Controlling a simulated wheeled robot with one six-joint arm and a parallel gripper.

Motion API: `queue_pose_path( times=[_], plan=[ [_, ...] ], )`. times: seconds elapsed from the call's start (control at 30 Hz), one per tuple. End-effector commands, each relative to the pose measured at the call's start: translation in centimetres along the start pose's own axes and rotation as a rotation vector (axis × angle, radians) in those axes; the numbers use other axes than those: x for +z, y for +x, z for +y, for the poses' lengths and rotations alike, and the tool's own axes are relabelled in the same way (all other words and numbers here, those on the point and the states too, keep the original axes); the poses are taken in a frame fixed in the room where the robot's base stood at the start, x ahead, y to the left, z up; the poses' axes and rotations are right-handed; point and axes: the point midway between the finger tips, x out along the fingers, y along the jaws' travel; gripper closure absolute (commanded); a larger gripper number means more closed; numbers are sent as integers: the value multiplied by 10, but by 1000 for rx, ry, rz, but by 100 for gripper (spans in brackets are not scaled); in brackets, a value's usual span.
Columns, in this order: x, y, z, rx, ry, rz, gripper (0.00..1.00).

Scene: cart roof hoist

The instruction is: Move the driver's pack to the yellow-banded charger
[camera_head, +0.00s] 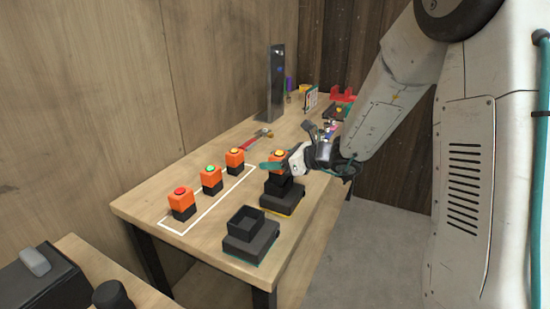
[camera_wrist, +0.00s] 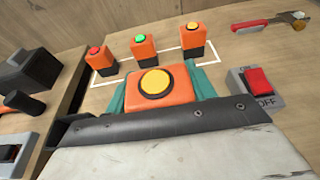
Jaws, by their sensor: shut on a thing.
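My gripper (camera_head: 281,165) is shut on an orange pack (camera_head: 279,154) with a black lower part and a yellow-orange button on top. In the wrist view the held pack (camera_wrist: 158,84) sits upright between the teal fingers (camera_wrist: 160,88). In the head view it is directly above the yellow-banded charger (camera_head: 283,206), a dark block with a yellow strip at its base. The fingers cover part of the join, so I cannot tell whether the pack touches the socket. A second charger (camera_head: 245,250) with a teal band stands nearer, its socket empty.
Three orange packs with red (camera_head: 181,204), green (camera_head: 211,180) and yellow (camera_head: 235,161) buttons stand in a white outline on the table. A hammer (camera_wrist: 270,21) lies behind. A red switch box (camera_wrist: 258,86) is right of my gripper. A tall dark post (camera_head: 276,85) stands farther back.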

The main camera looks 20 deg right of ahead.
Motion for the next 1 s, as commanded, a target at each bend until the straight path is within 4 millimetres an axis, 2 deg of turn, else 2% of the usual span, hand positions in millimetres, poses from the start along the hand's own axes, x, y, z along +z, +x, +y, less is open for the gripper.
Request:
queue_pose_path(
  times=[1.0],
  plan=[
    [-24,8,0,0,0,0,77]
  ],
)
